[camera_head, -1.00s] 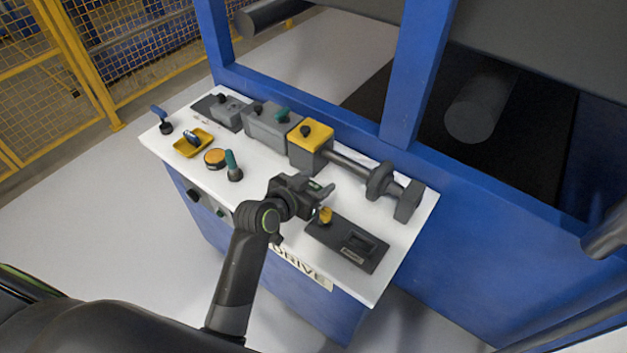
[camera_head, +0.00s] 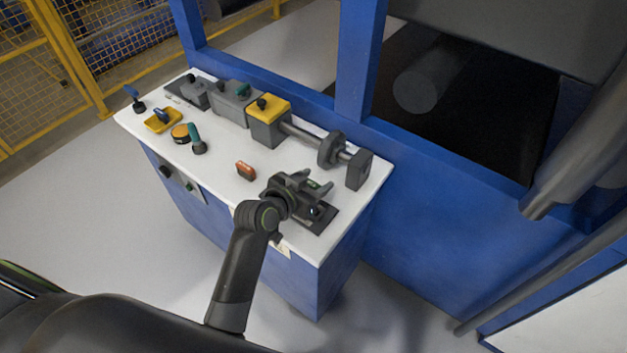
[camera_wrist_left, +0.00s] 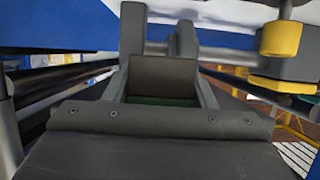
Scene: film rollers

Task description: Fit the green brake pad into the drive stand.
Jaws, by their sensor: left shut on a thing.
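My left gripper (camera_head: 318,196) is above the dark slotted plate (camera_head: 326,222) at the right end of the white drive stand (camera_head: 215,165); it covers most of the plate. In the left wrist view its fingers (camera_wrist_left: 160,42) are shut on a block with a dark brown face and a green part low down, the green brake pad (camera_wrist_left: 162,80). In the head view the pad is hidden by the gripper. I cannot tell whether the pad touches the slot. An orange-red block (camera_head: 246,170) lies on the stand, left of the gripper. My right gripper is not in view.
A yellow-topped grey box (camera_head: 265,120) with a shaft and grey discs (camera_head: 332,150) runs along the stand's back. A yellow tray (camera_head: 163,120), orange button (camera_head: 180,132) and teal-handled lever (camera_head: 197,140) stand left. The blue frame (camera_head: 360,60) rises behind.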

